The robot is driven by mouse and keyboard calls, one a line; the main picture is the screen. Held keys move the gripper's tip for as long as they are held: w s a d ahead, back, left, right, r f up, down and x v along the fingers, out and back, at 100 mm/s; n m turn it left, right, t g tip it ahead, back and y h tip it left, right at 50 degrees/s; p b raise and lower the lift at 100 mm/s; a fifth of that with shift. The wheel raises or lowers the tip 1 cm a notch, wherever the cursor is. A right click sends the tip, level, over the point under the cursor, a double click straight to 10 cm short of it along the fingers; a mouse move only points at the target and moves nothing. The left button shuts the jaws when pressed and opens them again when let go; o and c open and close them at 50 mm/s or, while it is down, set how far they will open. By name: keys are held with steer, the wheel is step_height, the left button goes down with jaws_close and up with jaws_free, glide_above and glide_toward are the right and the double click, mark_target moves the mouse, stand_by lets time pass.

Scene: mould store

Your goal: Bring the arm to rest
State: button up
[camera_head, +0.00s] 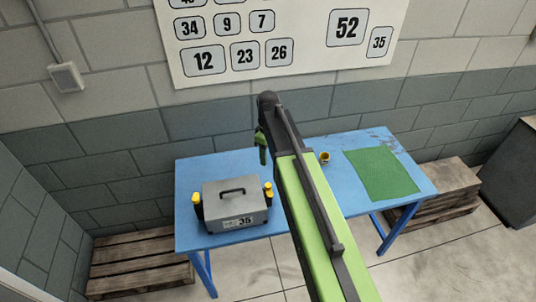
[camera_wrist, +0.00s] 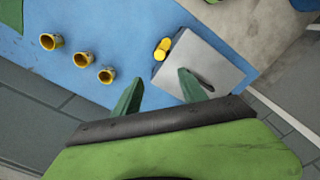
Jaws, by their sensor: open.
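My arm (camera_head: 305,190) reaches up across the middle of the head view. My gripper (camera_head: 263,157) hangs from its far end, above the back of the table. In the wrist view my gripper (camera_wrist: 159,77) shows two green fingers spread apart with nothing between them. A grey box (camera_wrist: 208,52) lies beyond the right finger there, apart from it as far as I can tell. The arm hides part of the table's middle in the head view.
The blue table (camera_head: 300,150) holds the grey box marked 35 (camera_head: 233,205), with yellow-topped parts at its sides, and a green mat (camera_head: 382,173). Three yellow cups show in the wrist view, one being this cup (camera_wrist: 83,60). Wooden pallets (camera_head: 140,262) stand beside the table.

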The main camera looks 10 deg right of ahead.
steer(key=shift+f, duration=0.1)
steer(key=s+f+b, duration=0.5)
steer(key=f+b, duration=0.6)
steer(key=s+a+f+m+b, duration=0.1)
steer(key=s+f+m+b, duration=0.2)
steer(key=s+m, duration=0.6)
steer(key=shift+s+f+b, duration=0.35)
steer(key=shift+f+b, duration=0.05)
steer(key=shift+b, duration=0.05)
